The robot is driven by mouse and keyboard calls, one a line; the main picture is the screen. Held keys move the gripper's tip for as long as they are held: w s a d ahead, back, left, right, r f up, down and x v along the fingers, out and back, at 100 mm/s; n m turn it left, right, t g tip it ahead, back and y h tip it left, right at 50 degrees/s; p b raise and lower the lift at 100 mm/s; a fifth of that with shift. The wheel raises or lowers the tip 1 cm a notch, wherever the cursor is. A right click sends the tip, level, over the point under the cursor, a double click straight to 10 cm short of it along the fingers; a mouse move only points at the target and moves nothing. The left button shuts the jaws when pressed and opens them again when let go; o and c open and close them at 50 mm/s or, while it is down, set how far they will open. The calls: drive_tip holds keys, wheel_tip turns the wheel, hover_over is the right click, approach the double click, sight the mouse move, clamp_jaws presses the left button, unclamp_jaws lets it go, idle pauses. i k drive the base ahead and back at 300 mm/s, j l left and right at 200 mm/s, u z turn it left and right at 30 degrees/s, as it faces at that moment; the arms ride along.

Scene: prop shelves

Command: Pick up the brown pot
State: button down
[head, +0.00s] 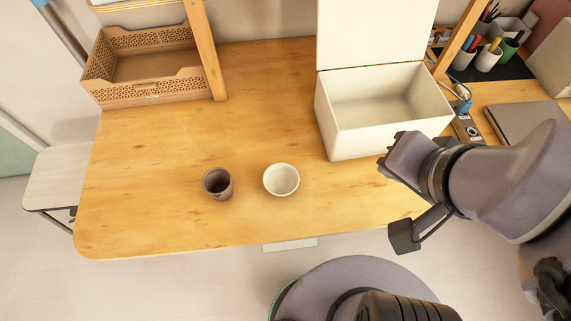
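The brown pot (217,184) is a small dark cup-like vessel standing upright on the wooden table (160,150), left of the middle near the front edge. Its open top faces up, and the inside looks dark and empty. My gripper (388,162) is at the right, over the table in front of the white box, well apart from the pot. It is seen from behind and the side, so its finger opening cannot be made out. No object shows in it.
A white bowl (281,180) stands close to the pot's right. An open white box (342,145) with a raised lid is behind it. A tan basket (150,95) and wooden post (207,50) are at the back left. A laptop (520,122) and pen cups (488,58) are right.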

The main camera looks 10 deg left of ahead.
sight(217, 183)
drive_tip(key=u, duration=1.3)
